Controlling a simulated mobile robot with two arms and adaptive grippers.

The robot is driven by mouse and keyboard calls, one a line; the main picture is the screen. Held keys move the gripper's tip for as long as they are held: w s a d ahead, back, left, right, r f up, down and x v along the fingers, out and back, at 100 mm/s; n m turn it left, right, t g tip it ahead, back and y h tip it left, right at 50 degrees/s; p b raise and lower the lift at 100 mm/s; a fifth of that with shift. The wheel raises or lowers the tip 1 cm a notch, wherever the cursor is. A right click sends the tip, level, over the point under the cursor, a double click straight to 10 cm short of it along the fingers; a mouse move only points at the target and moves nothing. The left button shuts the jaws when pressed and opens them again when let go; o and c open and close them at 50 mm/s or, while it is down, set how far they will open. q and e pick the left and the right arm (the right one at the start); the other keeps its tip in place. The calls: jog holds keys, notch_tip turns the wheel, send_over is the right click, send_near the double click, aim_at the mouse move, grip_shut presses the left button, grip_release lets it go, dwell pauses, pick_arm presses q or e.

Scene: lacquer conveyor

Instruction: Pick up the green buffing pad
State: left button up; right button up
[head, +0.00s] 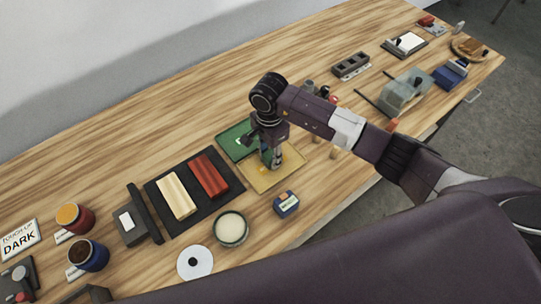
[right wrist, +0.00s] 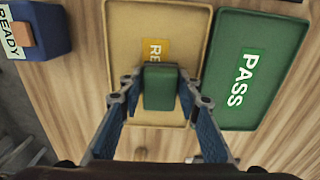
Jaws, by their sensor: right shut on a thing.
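The green buffing pad (right wrist: 160,92) shows in the right wrist view as a small green block between the two fingers of my right gripper (right wrist: 159,82). The fingers are shut on its sides. It is over the yellow tray (right wrist: 120,50), covering part of that tray's label; I cannot tell whether it touches the tray. In the head view my right gripper (head: 270,160) points down over the yellow tray (head: 260,185), and the pad cannot be made out there. My left gripper is not in view.
A green tray marked PASS (right wrist: 262,60) lies right beside the yellow one. A blue box marked READY (right wrist: 35,28) stands near. In the head view, a black mat (head: 185,222) with cream and red blocks, a round tin (head: 230,228) and a white disc (head: 195,262) lie to the left.

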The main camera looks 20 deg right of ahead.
aim_at(270, 155)
notch_tip(270, 155, up, 19)
jog(key=b, duration=0.5)
jog(key=s+d+f+n, duration=0.1)
jog(key=s+d+n, duration=0.1)
jog(key=s+n, duration=0.5)
jog(key=s+d+f+n, duration=0.1)
jog(key=s+d+n, duration=0.1)
jog(key=s+n, duration=0.4)
jog(key=shift+s+d+n, duration=0.35)
jog(key=shift+s+n, duration=0.05)
dwell(0.6)
